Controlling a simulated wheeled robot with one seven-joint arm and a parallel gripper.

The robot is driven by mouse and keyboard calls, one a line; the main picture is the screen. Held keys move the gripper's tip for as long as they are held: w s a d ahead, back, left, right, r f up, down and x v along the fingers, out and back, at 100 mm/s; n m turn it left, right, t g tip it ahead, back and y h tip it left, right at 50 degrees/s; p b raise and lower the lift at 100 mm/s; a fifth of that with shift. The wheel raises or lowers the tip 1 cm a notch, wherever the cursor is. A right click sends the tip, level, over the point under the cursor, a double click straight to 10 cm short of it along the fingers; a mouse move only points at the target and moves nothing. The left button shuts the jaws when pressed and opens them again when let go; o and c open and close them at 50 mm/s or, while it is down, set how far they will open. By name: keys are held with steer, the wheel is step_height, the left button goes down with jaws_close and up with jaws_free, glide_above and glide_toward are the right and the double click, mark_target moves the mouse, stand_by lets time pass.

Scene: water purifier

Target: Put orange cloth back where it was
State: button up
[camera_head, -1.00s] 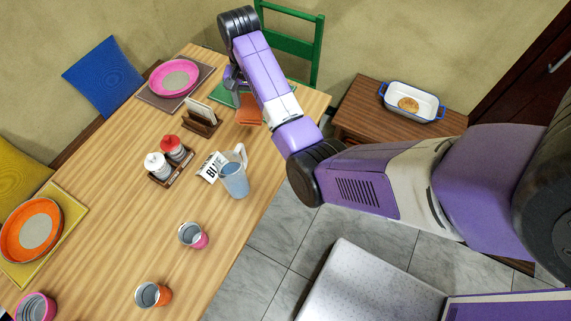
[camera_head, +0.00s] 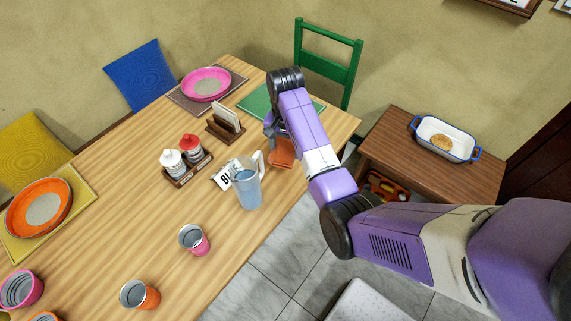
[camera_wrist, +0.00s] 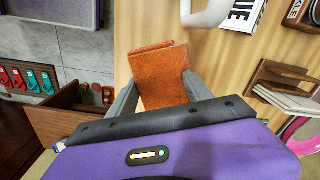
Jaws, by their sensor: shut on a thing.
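The folded orange cloth (camera_head: 281,153) is above the right part of the wooden table, right of the light blue jug (camera_head: 246,187) and nearer than the green placemat (camera_head: 262,102). My gripper (camera_wrist: 160,84) is shut on the cloth, which also shows in the wrist view (camera_wrist: 158,70) between the two grey fingers. In the head view, my arm partly covers the gripper and the placemat. I cannot tell whether the cloth touches the table.
A napkin holder (camera_head: 226,127), a condiment tray (camera_head: 188,168) and the jug stand left of the cloth. A side table (camera_head: 385,160) with a baking dish (camera_head: 445,139) stands to the right. A green chair (camera_head: 329,55) is behind. Clear wood surrounds the cups in front.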

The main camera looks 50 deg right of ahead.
mark_target(285, 149)
steer(key=shift+f, duration=3.55)
steer(key=shift+f, duration=0.2)
steer(key=o, duration=1.2)
step_height(285, 149, up, 12)
steer(key=shift+r+b, duration=0.2)
steer(key=shift+b, duration=0.2)
